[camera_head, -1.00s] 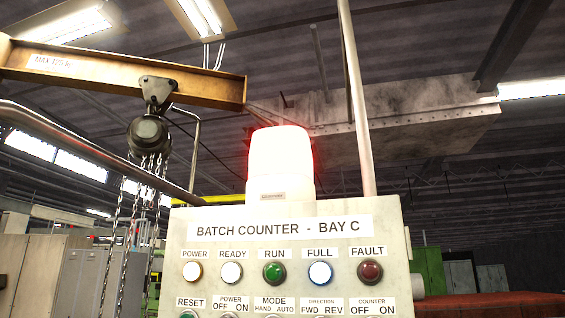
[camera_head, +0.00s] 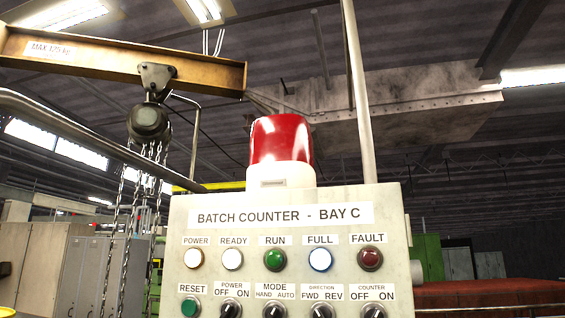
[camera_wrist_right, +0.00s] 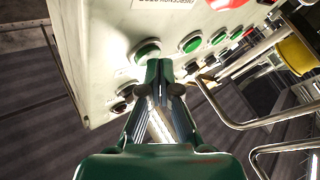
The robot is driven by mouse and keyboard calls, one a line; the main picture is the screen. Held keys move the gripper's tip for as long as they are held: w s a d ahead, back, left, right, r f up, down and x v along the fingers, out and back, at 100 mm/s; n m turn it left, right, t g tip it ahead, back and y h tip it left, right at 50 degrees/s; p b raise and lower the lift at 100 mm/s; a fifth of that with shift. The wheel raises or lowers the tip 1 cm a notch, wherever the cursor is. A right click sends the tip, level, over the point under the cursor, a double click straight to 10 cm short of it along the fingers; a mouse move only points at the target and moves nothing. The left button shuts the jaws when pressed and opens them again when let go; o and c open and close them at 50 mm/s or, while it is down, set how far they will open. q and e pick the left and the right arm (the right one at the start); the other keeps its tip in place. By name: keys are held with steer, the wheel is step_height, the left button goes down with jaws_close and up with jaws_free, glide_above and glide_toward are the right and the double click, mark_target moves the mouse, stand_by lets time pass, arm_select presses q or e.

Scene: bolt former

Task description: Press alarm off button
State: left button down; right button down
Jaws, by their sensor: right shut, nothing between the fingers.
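No label reading alarm off is legible in either view, so I cannot tell which button it is. In the right wrist view my right gripper (camera_wrist_right: 158,88) is shut and empty, its tips close to the face of a pale control panel (camera_wrist_right: 90,45). A green button (camera_wrist_right: 146,50) sits just beyond the tips, and another green button (camera_wrist_right: 190,43) lies to its right. I cannot tell whether the tips touch anything. In the head view the red beacon (camera_head: 280,140) stands on the batch counter panel (camera_head: 182,222); a green reset button (camera_head: 190,306) is at lower left. My left gripper is in neither view.
Bent metal rails (camera_wrist_right: 235,124) and a yellow part (camera_wrist_right: 297,55) lie right of the gripper in the wrist view. A dark button (camera_wrist_right: 118,108) is at the panel's lower edge. A hoist (camera_head: 149,122) with chains hangs left of the counter panel.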

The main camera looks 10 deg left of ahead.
steer(key=shift+s, duration=0.25)
steer(key=s+b, duration=0.3)
steer(key=s, duration=0.3)
stand_by(0.4)
steer(key=shift+w, duration=0.1)
stand_by(0.3)
